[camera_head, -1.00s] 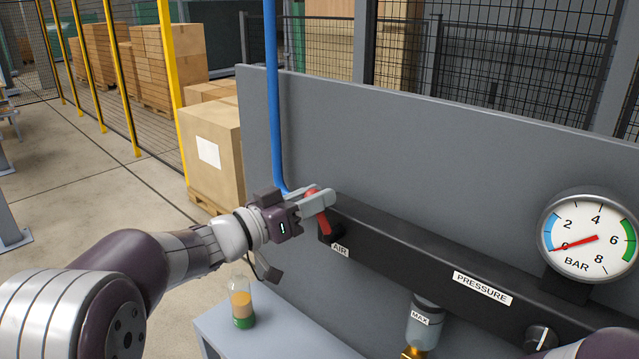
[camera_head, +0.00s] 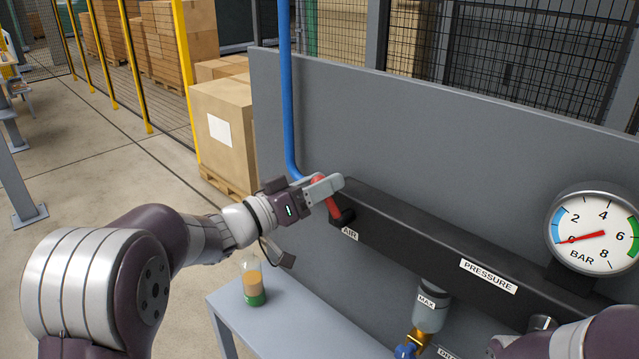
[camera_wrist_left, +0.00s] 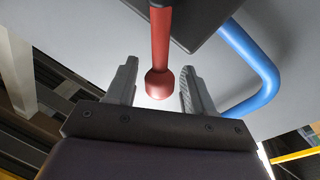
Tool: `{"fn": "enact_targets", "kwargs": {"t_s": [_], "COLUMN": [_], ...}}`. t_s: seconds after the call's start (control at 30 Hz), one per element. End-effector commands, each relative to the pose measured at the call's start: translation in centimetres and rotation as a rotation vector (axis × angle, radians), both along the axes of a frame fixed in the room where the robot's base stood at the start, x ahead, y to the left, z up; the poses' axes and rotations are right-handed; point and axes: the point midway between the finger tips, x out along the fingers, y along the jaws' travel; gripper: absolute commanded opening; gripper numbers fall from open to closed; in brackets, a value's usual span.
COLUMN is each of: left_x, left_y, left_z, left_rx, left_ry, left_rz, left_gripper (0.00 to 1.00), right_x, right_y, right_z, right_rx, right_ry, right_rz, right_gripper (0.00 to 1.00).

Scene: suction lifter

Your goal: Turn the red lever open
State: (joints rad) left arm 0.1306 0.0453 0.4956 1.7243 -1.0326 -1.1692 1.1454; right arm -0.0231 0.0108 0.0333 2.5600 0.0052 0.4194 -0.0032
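The red lever (camera_head: 333,208) sits at the left end of the black panel bar, beside the AIR label (camera_head: 350,233). It slants up and left from its pivot to a round knob. My left gripper (camera_head: 326,187) is at the knob end, its fingers partly covering it in the head view. In the left wrist view the lever (camera_wrist_left: 160,38) reaches down between the two fingers of the left gripper (camera_wrist_left: 159,75). The fingers are apart, with a visible gap on both sides of the knob. My right gripper is not visible; only part of my right arm shows at bottom right.
A blue pipe (camera_head: 287,100) runs down just behind the left gripper. The pressure gauge (camera_head: 594,231) at right has its needle near 0. A bottle (camera_head: 254,284) stands on the grey bench (camera_head: 285,325) below the left forearm. A grey panel (camera_head: 430,130) stands behind.

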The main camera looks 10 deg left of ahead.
Motion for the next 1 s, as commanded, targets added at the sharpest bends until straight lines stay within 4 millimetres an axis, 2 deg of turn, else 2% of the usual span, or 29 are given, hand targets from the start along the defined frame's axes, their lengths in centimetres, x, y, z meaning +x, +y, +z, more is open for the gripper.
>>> {"fn": "enact_targets", "kwargs": {"t_s": [0.37, 0.47, 0.8, 1.0], "left_x": [-0.4, -1.4, -7.2, -8.8], "left_y": [0.5, 1.6, 7.4, 8.9], "left_z": [-0.1, -0.4, -1.4, -1.5], "left_rx": [0.000, 0.000, 0.001, 0.001], "left_ry": [-0.002, -0.003, -0.001, 0.000], "left_rz": [0.002, 0.003, 0.005, 0.001], "left_gripper": [0.55, 0.55, 0.55, 0.55], "right_x": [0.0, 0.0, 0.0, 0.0], "right_y": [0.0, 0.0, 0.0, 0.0], "right_z": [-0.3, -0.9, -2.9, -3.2], "right_rx": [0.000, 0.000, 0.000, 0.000], "right_ry": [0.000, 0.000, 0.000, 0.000], "right_rz": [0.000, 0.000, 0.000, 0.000], "right_gripper": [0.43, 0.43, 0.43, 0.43]}}
